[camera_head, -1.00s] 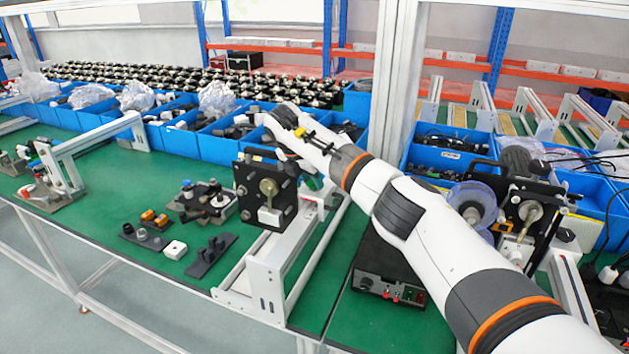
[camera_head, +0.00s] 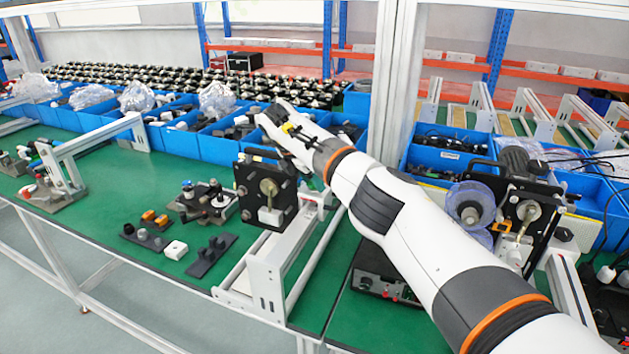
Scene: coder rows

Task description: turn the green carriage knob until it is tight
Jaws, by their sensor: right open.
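The carriage is a black plate fixture (camera_head: 266,190) with a brass-coloured round part, standing on a white rail frame (camera_head: 262,280) on the green bench. I cannot make out the green knob now; my right arm covers the area behind and right of the plate. My right gripper (camera_head: 296,163) is above and just behind the plate's upper right edge, with its dark fingers pointing down. It is open, and nothing shows between its fingers. Whether it touches the fixture cannot be told. My left gripper is out of view.
Blue bins (camera_head: 196,142) with parts line the back of the bench. A black box (camera_head: 378,283) is under my arm. A second black fixture (camera_head: 528,215) stands right. An upright post (camera_head: 397,80) rises behind.

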